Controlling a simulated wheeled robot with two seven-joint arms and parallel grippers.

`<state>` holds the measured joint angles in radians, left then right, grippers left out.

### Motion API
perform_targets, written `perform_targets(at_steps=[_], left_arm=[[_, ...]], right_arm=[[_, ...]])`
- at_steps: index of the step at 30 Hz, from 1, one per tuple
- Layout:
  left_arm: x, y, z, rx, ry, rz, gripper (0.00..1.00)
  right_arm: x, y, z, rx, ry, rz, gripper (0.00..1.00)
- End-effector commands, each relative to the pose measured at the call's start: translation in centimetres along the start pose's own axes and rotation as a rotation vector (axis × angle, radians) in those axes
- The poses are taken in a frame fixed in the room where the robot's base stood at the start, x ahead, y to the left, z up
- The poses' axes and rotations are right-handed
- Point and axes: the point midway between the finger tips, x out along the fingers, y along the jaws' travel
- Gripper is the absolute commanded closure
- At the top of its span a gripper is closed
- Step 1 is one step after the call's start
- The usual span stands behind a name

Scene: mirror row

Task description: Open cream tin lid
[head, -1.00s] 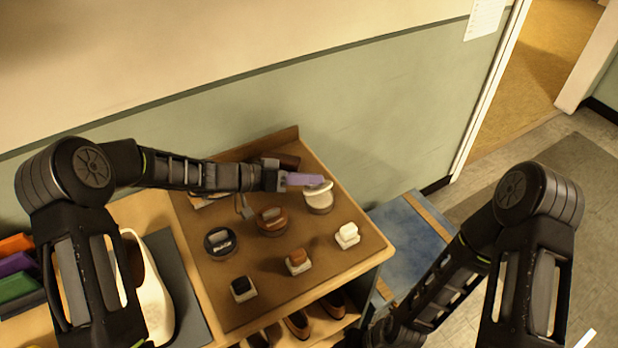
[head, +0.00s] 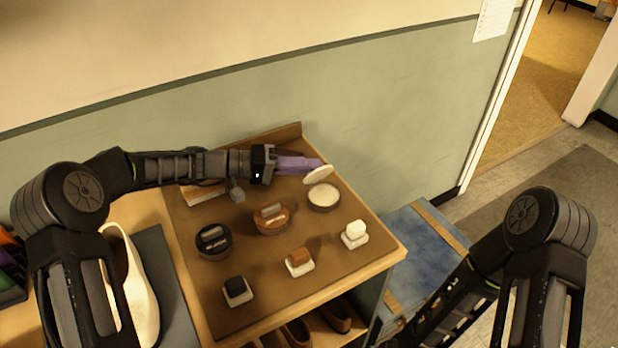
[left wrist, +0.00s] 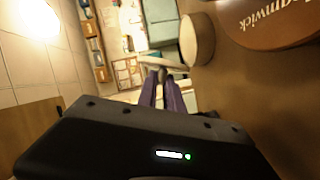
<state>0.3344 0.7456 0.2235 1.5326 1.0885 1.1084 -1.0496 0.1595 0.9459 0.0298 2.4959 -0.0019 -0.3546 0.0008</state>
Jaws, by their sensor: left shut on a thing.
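The cream tin (head: 323,199) stands open at the back right of the brown board, its pale round contents showing. Its cream lid (head: 318,176) is tilted, off the top and just behind the tin. My left gripper (head: 308,164), with purple fingers, is shut on the lid's edge. In the left wrist view the fingers (left wrist: 161,92) reach to the pale lid (left wrist: 160,63), seen nearly edge-on, beside the tin (left wrist: 198,40). I cannot tell whether lid and tin still touch. My right gripper is out of view; only my right arm shows.
A brown tin (head: 271,218) and a dark tin (head: 213,241) stand left of the cream tin. White (head: 355,233), brown (head: 299,261) and black (head: 236,290) topped blocks sit in front. A cream shoe (head: 132,280) lies left. A wall runs close behind the board.

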Motion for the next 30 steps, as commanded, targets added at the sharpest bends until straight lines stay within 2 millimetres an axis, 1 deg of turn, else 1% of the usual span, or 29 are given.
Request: perform_targets(at_steps=[1,6,20,21,28,30], left_arm=[[-0.02,-0.50,0.02,-0.021,0.002,0.008,1.00],[-0.14,-0.53,-0.23,-0.074,0.002,0.029,1.00],[-0.18,-0.41,-0.35,-0.092,0.001,0.036,1.00],[-0.18,-0.41,-0.35,-0.092,0.001,0.036,0.86],[-0.16,-0.38,-0.34,-0.091,0.001,0.036,0.67],[-0.16,-0.37,-0.34,-0.091,0.001,0.036,0.67]], right_arm=[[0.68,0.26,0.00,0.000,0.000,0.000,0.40],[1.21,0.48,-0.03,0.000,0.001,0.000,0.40],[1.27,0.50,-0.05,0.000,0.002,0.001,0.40],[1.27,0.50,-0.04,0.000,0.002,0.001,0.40],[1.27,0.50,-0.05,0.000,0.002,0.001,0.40],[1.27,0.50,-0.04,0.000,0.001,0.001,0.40]])
